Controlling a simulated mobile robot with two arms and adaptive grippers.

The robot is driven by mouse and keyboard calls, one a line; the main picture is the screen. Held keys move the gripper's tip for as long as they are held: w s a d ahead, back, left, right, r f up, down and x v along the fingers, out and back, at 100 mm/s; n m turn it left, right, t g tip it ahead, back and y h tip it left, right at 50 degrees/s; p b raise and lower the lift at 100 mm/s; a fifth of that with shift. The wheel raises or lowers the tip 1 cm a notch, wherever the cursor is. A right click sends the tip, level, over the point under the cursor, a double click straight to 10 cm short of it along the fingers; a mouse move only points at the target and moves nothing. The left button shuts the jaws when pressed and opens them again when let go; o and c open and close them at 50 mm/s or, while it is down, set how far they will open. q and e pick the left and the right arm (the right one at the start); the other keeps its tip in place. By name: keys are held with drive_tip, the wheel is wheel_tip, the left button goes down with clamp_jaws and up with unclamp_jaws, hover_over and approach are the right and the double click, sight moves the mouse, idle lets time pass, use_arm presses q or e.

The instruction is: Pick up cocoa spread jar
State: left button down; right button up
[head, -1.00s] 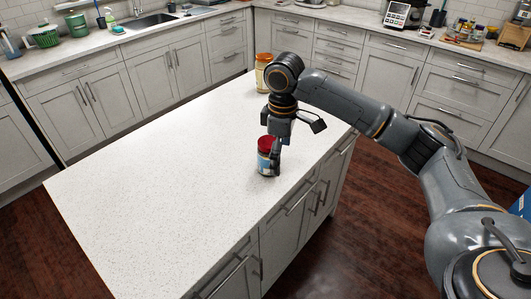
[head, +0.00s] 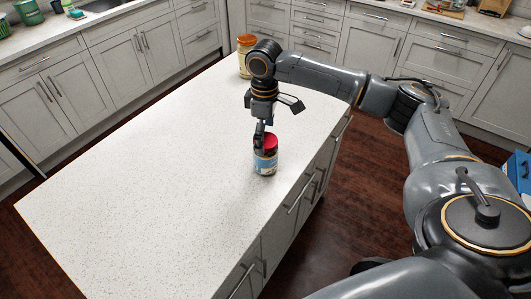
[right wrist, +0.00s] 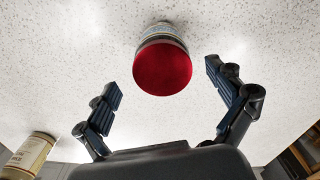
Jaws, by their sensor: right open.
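A jar with a red lid and a blue and white label (head: 266,163), which I take as the cocoa spread jar, stands upright on the white island top. Its label is too small to read. In the right wrist view its red lid (right wrist: 162,68) shows between and beyond the finger tips. My right gripper (head: 260,138) is open and empty, just above and behind the jar in the head view. It holds nothing, and its fingers stand apart from the lid on both sides. My left gripper is not in view.
A second jar with an orange lid and yellowish label (head: 246,58) stands at the island's far end, also at the lower left in the right wrist view (right wrist: 27,155). The island top (head: 150,170) is otherwise clear. Counters with cabinets (head: 140,60) line the walls.

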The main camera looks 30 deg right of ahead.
drive_tip(key=shift+w+f, duration=0.15)
drive_tip(key=shift+f, duration=0.2)
drive_tip(key=shift+s+f+p, duration=0.2)
drive_tip(key=shift+f+p, duration=0.2)
drive_tip(key=shift+f, duration=0.25)
drive_tip(key=shift+s+f+p, duration=0.15)
drive_tip(key=shift+f+p, duration=0.25)
drive_tip(key=shift+f, duration=0.2)
wheel_tip(320, 180, down, 2)
drive_tip(key=shift+f, duration=0.5)
drive_tip(key=shift+c, duration=0.9)
drive_tip(key=c, duration=1.4)
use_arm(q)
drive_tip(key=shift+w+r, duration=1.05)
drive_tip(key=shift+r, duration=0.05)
use_arm(e)
drive_tip(key=shift+r, duration=0.15)
drive_tip(key=shift+c, duration=1.4)
